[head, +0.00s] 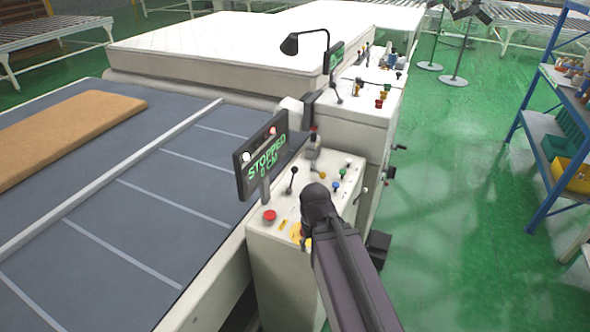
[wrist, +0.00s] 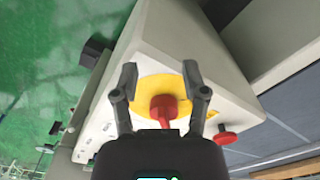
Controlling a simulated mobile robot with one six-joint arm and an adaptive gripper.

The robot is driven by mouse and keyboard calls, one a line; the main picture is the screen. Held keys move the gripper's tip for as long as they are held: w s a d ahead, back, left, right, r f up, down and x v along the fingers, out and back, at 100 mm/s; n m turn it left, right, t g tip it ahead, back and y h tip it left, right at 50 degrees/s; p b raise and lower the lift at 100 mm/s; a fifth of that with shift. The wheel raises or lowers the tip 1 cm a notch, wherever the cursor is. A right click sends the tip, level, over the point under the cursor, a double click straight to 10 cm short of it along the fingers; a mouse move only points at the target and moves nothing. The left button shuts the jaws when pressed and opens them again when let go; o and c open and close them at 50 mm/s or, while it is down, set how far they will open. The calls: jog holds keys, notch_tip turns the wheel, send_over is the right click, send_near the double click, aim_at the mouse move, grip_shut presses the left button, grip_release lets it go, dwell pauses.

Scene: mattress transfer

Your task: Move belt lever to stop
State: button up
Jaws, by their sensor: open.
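The control console (head: 260,250) stands beside the conveyor. A short black lever (head: 292,180) with a ball top stands tilted on its top face. A red handle (wrist: 163,108) on a yellow disc (wrist: 150,83) shows in the wrist view; in the head view the disc (head: 297,231) is partly hidden by my arm. No label shows which control is the belt lever. My gripper (wrist: 160,75) is open, its fingers on either side of the red handle with gaps; contact is not visible. In the head view my arm hides the fingers. The display (head: 264,160) reads "STOPPED" and "0 CM".
A red button (head: 269,215) sits near the disc and also shows in the wrist view (wrist: 225,137). The grey belt (head: 90,225) carries a brown slab (head: 70,130). A white mattress (head: 210,55) lies beyond. A blue shelf (head: 540,150) stands right; green floor between is clear.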

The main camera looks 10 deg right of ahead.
aim_at(296, 167)
jog(key=shift+o, duration=1.1)
jog(key=shift+d, duration=0.15)
jog(key=shift+w+r, duration=0.1)
jog(key=w+d+r+m+y+p, duration=0.1)
jog(key=w+r+m+p, duration=0.1)
jog(key=w+r+p, duration=0.3)
jog(key=w+d+r+m+t+p, duration=0.1)
jog(key=w+r+p, duration=0.5)
jog(key=w, duration=0.7)
jog(key=w+d+r+m+y+p, duration=0.1)
jog(key=w+r+m+p, duration=0.2)
jog(key=w+r+p, duration=0.3)
jog(key=w, duration=0.3)
jog(key=shift+d+r+m+t+y, duration=0.3)
jog(key=shift+d+r+m+t, duration=0.1)
jog(key=shift+f, duration=0.2)
jog(key=b+x, duration=1.3)
jog(key=shift+a+f, duration=0.1)
jog(key=shift+f, duration=0.1)
